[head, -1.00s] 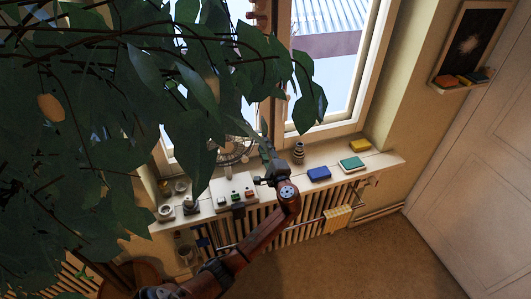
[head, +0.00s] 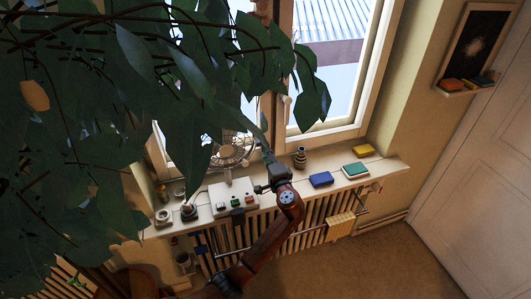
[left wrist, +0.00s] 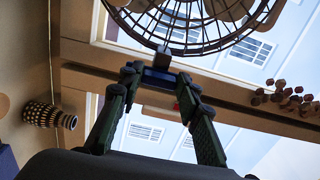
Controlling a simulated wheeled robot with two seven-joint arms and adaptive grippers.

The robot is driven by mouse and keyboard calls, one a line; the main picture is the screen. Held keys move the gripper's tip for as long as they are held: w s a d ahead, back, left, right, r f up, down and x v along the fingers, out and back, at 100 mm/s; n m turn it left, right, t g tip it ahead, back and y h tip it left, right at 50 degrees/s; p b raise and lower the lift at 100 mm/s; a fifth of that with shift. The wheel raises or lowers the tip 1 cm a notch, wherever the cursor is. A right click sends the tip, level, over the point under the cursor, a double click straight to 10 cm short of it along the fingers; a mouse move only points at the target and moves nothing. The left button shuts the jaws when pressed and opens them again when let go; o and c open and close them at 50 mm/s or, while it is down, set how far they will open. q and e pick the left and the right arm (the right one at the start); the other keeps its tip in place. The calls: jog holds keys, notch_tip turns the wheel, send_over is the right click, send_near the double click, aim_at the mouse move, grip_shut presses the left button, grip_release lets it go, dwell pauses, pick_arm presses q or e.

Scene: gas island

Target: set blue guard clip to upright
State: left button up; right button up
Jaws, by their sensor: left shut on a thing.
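The blue guard clip (left wrist: 158,76) shows in the left wrist view as a small blue bar between my left fingertips, just below the wire guard of the fan. My left gripper (left wrist: 157,80) is shut on it. A small grey-brown block (left wrist: 163,56) sits just above the clip at the guard's rim. The fan (head: 232,150) stands on the window sill, and its round cage (left wrist: 205,28) fills the top of the wrist view. In the head view my left gripper (head: 267,155) is at the fan's right side; the clip cannot be made out there. My right gripper is not in view.
Dark leaves (head: 130,110) cover the left of the head view, close to the fan. A panel with coloured buttons (head: 233,197), a striped vase (head: 300,158) and a blue book (head: 320,180) stand on the sill (head: 398,165). A radiator (head: 310,222) is below.

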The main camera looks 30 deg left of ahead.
pick_arm(q)
jog(key=shift+f, duration=0.15)
jog(key=o, duration=1.2)
jog(key=shift+c, duration=0.2)
jog(key=v, duration=1.2)
